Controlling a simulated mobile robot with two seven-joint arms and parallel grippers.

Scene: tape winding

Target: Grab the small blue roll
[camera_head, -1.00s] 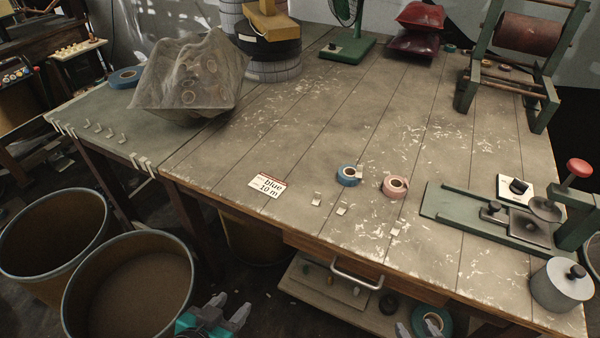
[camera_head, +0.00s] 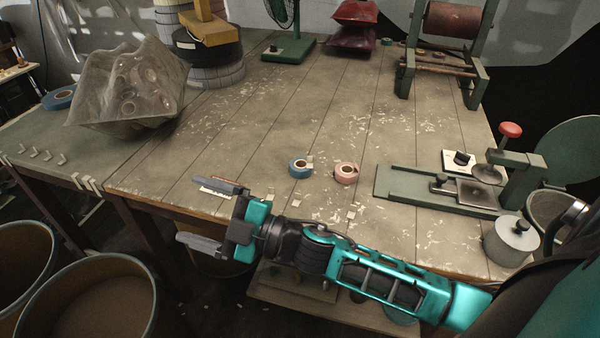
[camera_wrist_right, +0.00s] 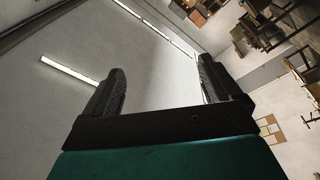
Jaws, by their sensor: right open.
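The small blue roll (camera_head: 300,168) lies on the wooden table, left of the small pink roll (camera_head: 346,173). My right gripper (camera_head: 208,212) is at the table's front edge, left of and nearer than the blue roll. Its fingers are spread, point left and hold nothing. They also show apart in the right wrist view (camera_wrist_right: 165,88), with only ceiling and room behind them. A white label card (camera_head: 214,192) is mostly hidden behind the gripper. My left gripper is not in view.
A green press (camera_head: 440,190) and a grey lidded pot (camera_head: 511,240) stand at the right. A bag of rolls (camera_head: 128,88) sits at the left. Bins (camera_head: 90,300) stand on the floor at lower left. The table around the rolls is clear apart from small scraps.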

